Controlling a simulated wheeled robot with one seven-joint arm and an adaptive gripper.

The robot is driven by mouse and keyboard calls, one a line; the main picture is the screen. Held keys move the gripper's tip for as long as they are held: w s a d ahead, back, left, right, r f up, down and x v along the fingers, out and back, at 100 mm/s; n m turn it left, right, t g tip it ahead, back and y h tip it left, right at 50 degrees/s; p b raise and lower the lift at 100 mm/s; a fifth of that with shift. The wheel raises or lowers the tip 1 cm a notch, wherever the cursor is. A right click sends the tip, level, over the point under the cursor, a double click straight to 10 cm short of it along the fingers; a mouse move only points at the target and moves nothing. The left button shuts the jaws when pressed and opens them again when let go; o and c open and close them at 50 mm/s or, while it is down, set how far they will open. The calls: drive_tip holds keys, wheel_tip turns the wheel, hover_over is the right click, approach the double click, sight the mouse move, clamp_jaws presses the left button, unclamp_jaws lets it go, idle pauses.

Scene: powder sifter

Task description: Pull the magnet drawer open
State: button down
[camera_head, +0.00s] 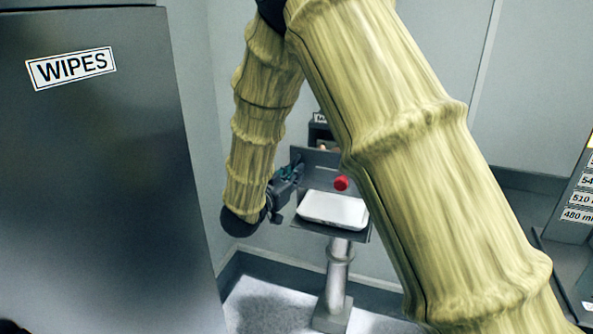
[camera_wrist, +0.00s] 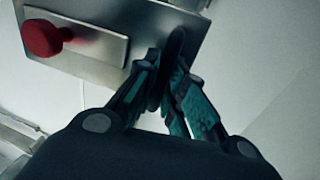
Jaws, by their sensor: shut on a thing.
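My gripper (camera_head: 294,178) is beside a small pedestal unit in the head view, at the left end of its grey panel (camera_head: 312,157). In the wrist view, my gripper (camera_wrist: 167,66) has its teal-lined fingers shut on a dark, bar-like piece (camera_wrist: 178,42) at the edge of a metal housing (camera_wrist: 130,15). This piece may be the magnet drawer's handle; the fingers partly cover it. A red knob (camera_head: 341,183) stands out from the unit. In the wrist view the red knob (camera_wrist: 40,38) is on a raised plate (camera_wrist: 95,47), left of my fingers. I cannot tell how far the drawer is open.
A white tray-like piece (camera_head: 333,209) lies below the knob on the pedestal (camera_head: 337,270). A tall dark cabinet labelled WIPES (camera_head: 90,180) stands at the left. A rack with size labels (camera_head: 578,200) is at the right. My arm hides part of the unit's right side.

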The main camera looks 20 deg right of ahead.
drive_tip(key=c, duration=1.5)
unclamp_jaws()
drive_tip(key=v, duration=1.2)
drive_tip(key=shift+d, duration=0.1)
